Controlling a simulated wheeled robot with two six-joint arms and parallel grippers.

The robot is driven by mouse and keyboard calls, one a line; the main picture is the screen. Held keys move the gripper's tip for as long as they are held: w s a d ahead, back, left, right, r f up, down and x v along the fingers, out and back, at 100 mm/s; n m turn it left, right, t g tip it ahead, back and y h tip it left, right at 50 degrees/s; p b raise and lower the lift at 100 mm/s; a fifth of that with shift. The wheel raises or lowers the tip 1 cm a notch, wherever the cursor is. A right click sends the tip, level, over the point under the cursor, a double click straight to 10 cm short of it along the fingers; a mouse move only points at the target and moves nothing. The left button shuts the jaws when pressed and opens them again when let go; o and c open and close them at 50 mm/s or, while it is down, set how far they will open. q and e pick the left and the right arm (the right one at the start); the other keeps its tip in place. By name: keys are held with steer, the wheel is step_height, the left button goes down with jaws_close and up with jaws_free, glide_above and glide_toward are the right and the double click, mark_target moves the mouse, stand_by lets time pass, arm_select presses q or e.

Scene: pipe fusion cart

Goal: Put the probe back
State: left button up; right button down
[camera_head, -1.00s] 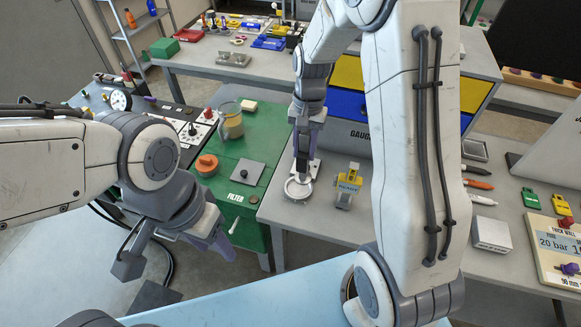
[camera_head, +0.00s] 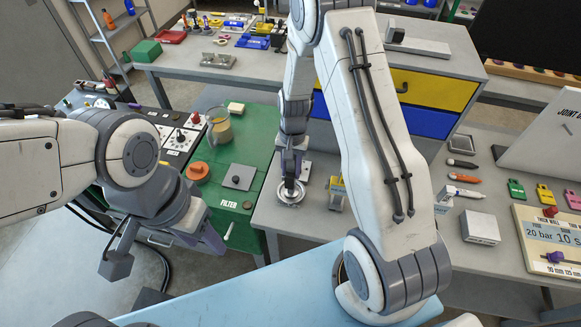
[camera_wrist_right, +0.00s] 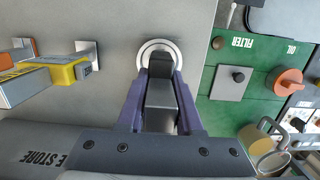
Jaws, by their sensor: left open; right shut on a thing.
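My right gripper (camera_wrist_right: 158,115) points down with its purple fingers shut on a dark grey, block-like thing, apparently the probe (camera_wrist_right: 160,95). The probe's far end overlaps a round silver ring (camera_wrist_right: 146,50) on the grey bench. I cannot tell whether it sits in the ring or just above it. In the head view the right gripper (camera_head: 291,165) stands over the same ring (camera_head: 288,202), and the probe is mostly hidden by the fingers. My left gripper (camera_head: 208,236) is open and empty, low at the left, in front of the green cart.
A yellow and grey block (camera_head: 336,195) stands close right of the ring. The green cart top (camera_head: 257,160) holds a jug (camera_head: 219,131) and an orange knob (camera_head: 197,171). A drawer cabinet (camera_head: 408,75) stands behind. A white box (camera_head: 480,226) lies further right.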

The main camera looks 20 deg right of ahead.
steer(key=shift+f, duration=0.1)
steer(key=shift+f, duration=0.15)
steer(key=c, duration=0.6)
jaws_free()
steer(key=shift+o, duration=0.2)
steer(key=shift+r, duration=0.2)
